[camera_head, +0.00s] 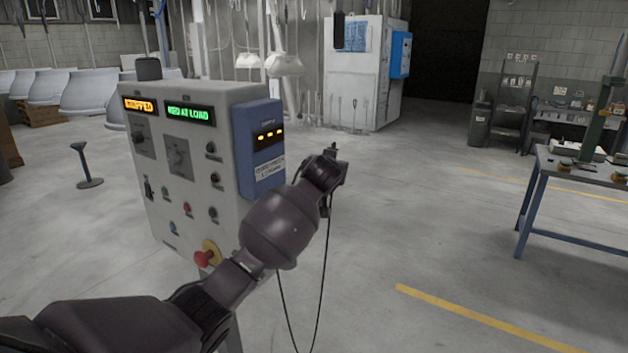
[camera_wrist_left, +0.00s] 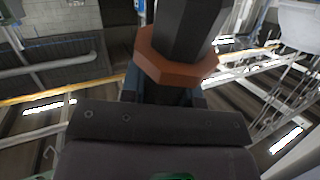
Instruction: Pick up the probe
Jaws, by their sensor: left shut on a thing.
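My left arm reaches in from the left in the head view, and my left gripper (camera_head: 331,158) is up in the air to the right of the control cabinet. It is shut on the probe, which is small and dark and partly hidden by the gripper in that view. In the left wrist view the probe (camera_wrist_left: 188,30) is a black faceted body with an orange-brown collar, held between the fingers. A thin black cable (camera_head: 324,265) hangs in a loop below the gripper. My right gripper is not in view.
The grey control cabinet (camera_head: 190,205) with lit displays and a blue box (camera_head: 262,180) stands close beside my arm. A workbench (camera_head: 590,175) is at the right. A white booth (camera_head: 362,95) stands at the back. The floor between is open.

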